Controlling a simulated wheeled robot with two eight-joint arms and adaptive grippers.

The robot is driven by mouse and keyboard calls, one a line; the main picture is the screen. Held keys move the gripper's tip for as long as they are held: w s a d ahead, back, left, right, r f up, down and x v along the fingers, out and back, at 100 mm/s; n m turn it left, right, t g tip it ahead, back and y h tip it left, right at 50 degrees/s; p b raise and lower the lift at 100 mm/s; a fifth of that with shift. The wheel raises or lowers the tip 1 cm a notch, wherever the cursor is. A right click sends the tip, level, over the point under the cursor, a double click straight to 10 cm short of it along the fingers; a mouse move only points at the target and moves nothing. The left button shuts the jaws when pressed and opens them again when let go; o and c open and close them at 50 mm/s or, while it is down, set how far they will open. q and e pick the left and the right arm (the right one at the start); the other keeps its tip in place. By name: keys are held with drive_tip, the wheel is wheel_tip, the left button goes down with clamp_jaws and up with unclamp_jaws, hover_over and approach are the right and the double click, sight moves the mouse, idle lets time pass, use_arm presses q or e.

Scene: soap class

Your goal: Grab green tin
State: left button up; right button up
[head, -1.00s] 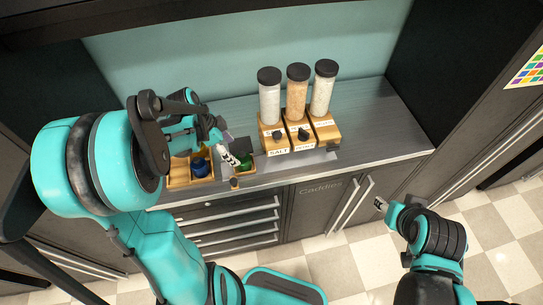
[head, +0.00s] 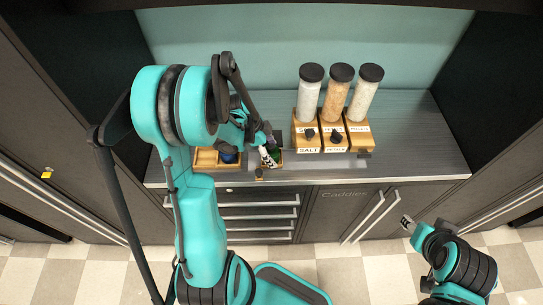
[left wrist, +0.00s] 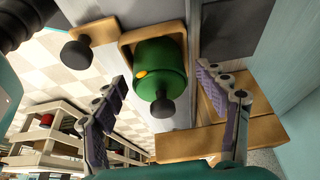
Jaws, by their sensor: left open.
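The green tin (head: 275,155) stands in a small wooden holder on the counter, partly hidden by my left gripper (head: 267,153) in the head view. In the left wrist view the green tin (left wrist: 158,62) has a dark round knob and a yellow spot. My left gripper (left wrist: 160,88) is open, with one finger on each side of the tin in that view; I see gaps between fingers and tin. My right gripper (head: 407,223) is low in front of the cabinet, away from the tin; its jaws are too small to read.
A blue tin (head: 229,157) sits in a wooden box (head: 206,159) left of the green one. Three tall dispensers with black lids (head: 336,95) stand on wooden bases to the right. The counter (head: 415,135) is clear further right. Drawers and doors are below.

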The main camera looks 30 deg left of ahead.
use_arm(q)
drive_tip(key=c, duration=1.4)
drive_tip(key=shift+r, duration=0.15)
